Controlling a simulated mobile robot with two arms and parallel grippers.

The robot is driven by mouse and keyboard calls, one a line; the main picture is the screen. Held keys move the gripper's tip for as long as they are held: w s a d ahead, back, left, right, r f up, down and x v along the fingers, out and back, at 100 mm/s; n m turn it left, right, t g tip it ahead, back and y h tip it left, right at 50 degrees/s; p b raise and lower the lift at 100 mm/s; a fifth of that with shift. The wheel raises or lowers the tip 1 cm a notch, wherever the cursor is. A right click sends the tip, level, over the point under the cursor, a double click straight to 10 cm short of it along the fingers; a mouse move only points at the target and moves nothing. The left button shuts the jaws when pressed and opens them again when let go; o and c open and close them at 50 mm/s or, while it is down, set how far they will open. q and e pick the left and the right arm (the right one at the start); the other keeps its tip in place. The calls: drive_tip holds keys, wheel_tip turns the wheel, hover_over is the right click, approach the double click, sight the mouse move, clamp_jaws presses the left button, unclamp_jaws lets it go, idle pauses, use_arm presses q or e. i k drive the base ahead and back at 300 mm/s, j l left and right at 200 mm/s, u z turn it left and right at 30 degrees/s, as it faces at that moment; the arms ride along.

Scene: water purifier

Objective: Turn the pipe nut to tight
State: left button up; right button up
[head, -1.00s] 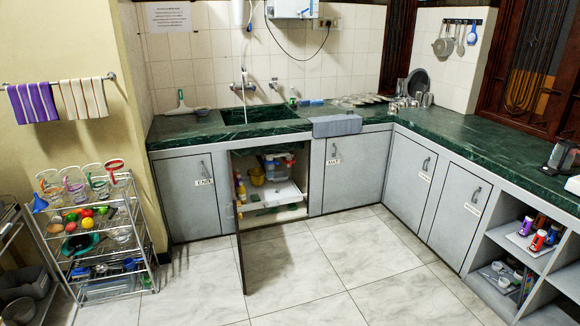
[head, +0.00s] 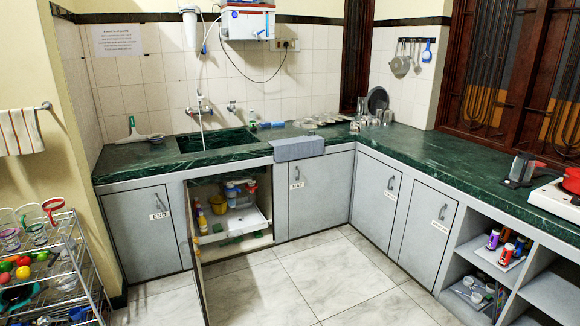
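The white water purifier (head: 246,22) hangs on the tiled wall at the top of the head view. A white filter cylinder (head: 189,30) hangs to its left, with thin tubes around it. A white pipe (head: 199,75) runs down from there to a wall tap (head: 200,108) above the green sink (head: 218,141). A second tap (head: 231,107) is to its right. The pipe nut is too small to make out, so I cannot tell whether it is tight or loose. Neither of my grippers is in view.
The green counter (head: 420,145) runs along the back and right. A cabinet door (head: 198,270) below the sink stands open into the room. A wire rack (head: 75,265) stands at left. A red-and-white stove (head: 560,197) is at right. The tiled floor (head: 320,285) in the middle is clear.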

sight(256, 187)
drive_tip(key=i, duration=2.4)
drive_tip(key=i+u, duration=0.15)
drive_tip(key=i, duration=0.45)
drive_tip(key=i+l+u, duration=0.1)
drive_tip(key=i, duration=0.55)
drive_tip(key=i+l+u, duration=0.15)
drive_tip(key=i, duration=0.45)
drive_tip(key=l, duration=0.1)
